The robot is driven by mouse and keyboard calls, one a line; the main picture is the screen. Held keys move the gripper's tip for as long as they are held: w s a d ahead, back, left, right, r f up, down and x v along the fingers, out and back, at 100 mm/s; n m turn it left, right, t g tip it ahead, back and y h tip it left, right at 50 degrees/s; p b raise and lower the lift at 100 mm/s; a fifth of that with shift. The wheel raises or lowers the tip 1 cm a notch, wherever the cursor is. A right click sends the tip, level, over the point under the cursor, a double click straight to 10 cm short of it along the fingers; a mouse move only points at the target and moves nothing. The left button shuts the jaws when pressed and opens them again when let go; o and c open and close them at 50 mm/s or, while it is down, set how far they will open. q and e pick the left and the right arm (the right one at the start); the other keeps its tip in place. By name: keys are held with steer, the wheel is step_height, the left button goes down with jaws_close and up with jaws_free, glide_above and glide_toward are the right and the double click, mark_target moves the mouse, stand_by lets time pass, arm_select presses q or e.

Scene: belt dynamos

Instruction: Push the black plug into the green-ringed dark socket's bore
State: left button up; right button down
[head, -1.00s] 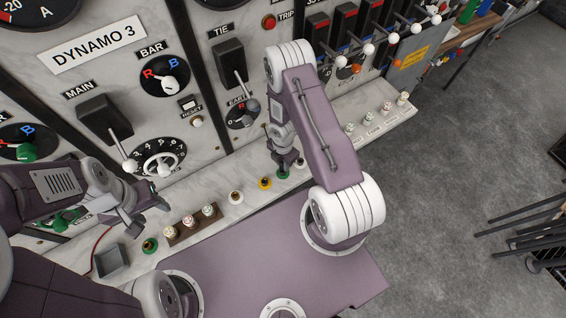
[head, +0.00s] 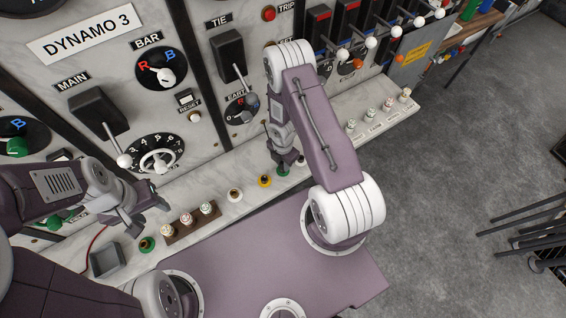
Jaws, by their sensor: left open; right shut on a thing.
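My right gripper (head: 284,160) points down at the ledge, right over a green-ringed socket (head: 283,172). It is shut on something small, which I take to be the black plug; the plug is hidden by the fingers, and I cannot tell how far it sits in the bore. A second green-ringed socket with a dark centre (head: 147,244) lies near the left end of the ledge. My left gripper (head: 150,208) is open and empty, above the ledge close to that socket.
A white-ringed socket (head: 235,195) and a yellow-ringed socket (head: 265,181) lie between the green ones. A wooden block with white plugs (head: 189,224) and a grey box (head: 107,261) stand at left. The upright panel's levers and knobs (head: 158,158) rise behind.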

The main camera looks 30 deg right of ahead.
steer(key=shift+f, duration=0.2)
steer(key=c, duration=1.1)
jaws_free()
steer(key=shift+r, duration=0.1)
step_height(320, 180, up, 9)
steer(key=p, duration=0.9)
steer(key=shift+r, duration=0.15)
